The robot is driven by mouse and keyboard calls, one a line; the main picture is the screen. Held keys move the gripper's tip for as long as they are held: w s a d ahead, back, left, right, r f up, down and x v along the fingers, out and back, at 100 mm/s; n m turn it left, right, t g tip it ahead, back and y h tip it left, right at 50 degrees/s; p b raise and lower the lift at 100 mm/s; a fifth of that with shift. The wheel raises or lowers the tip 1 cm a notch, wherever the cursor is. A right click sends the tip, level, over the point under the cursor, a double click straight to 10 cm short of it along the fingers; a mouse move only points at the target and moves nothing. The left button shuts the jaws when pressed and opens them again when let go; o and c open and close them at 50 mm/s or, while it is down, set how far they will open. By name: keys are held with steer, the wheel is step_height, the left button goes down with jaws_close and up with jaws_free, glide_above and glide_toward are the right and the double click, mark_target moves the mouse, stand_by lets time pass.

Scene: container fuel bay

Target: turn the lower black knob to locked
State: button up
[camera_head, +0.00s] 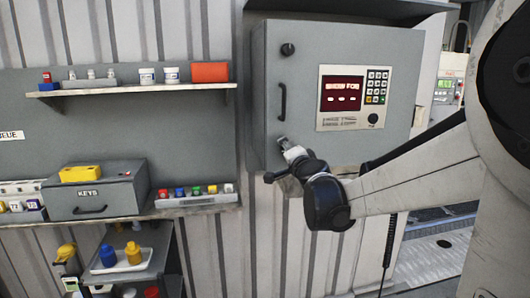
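The grey wall cabinet (340,60) has a black upper knob (288,49) near the top left of its door. A black vertical handle (282,102) sits below that knob. My gripper (284,144) is at the lower left of the door, below the handle, with its fingertips at or very near the door face. The lower knob is not clearly visible; my gripper covers the spot below the handle. I cannot tell whether the fingers are closed on it, or which way it is turned.
A keypad panel (354,98) with a red display and a round black part (373,118) is on the door's right. A shelf (140,89) with small items, a grey keys box (97,193) and a tray of coloured pieces (196,200) are to the left.

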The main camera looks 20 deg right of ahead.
steer(key=shift+s, duration=0.15)
steer(key=v, duration=1.1)
steer(key=shift+s, duration=0.35)
steer(key=shift+a, duration=0.2)
steer(key=s+a+f+n+g+y, duration=0.2)
steer(key=s+a+f+n+y, duration=0.15)
steer(key=a, duration=0.35)
steer(key=s+a+f+n+g+y, duration=0.1)
steer(key=s+a+f+n+y, duration=0.15)
steer(key=a+n, duration=0.4)
steer(key=s+a+f+n+g+h, duration=0.1)
steer(key=s+a+f+n+g, duration=0.1)
steer(key=s, duration=0.6)
steer(key=s+a+f+n+g+h, duration=0.1)
steer(key=s+a+f+n+g, duration=0.1)
steer(key=s+f+g, duration=0.3)
steer(key=s+f+n, duration=0.1)
steer(key=s+f, duration=0.1)
steer(key=s, duration=0.1)
steer(key=shift+s+f, duration=0.2)
steer(key=shift+f, duration=0.05)
